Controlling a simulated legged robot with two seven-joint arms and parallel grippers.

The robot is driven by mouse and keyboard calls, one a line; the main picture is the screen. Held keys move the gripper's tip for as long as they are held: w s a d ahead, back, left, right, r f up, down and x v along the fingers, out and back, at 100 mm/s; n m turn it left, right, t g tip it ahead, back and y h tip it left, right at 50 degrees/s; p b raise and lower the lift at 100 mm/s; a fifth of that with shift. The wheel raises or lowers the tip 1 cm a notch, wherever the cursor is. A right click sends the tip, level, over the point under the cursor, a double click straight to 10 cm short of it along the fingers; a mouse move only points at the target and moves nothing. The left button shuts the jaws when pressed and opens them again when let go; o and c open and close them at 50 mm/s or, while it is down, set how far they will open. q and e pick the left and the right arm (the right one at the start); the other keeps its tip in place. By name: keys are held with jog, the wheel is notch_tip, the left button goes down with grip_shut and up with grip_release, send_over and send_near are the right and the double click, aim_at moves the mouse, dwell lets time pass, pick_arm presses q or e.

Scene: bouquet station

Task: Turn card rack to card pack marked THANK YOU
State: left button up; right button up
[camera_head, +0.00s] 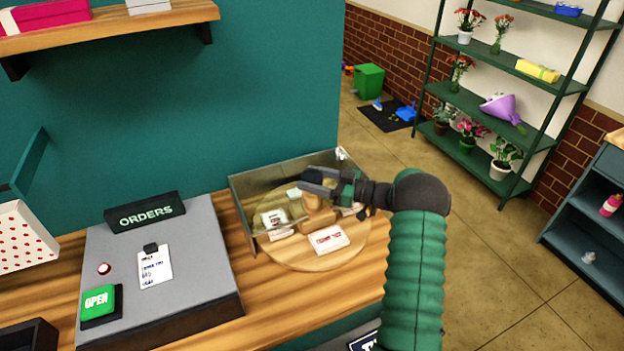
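The card rack is a round wooden turntable (300,258) on the counter, with a wooden block (318,216) at its middle. A white card pack with red lettering (328,239) lies at its front. Another white pack with a dark print (274,218) stands at its left, and more packs sit farther back, partly hidden. I cannot read which one is marked THANK YOU. My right gripper (296,184) reaches in from the right and is over the back middle of the rack. Its fingers are dark and small, so I cannot tell if they are open or touching anything. My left gripper is out of view.
A clear-walled screen (243,196) stands around the rack's back and left. Left of it is a grey stand (205,262) with an ORDERS sign (145,212), an order slip (155,267) and a green OPEN block (98,301). A wall shelf (110,28) hangs above.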

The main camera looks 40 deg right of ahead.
jog(key=o, duration=0.5)
jog(key=shift+w, duration=0.15)
jog(key=shift+c, duration=0.2)
jog(key=b+v, duration=0.3)
jog(key=v, duration=1.4)
jog(key=shift+f, duration=0.15)
jog(key=shift+w, duration=0.1)
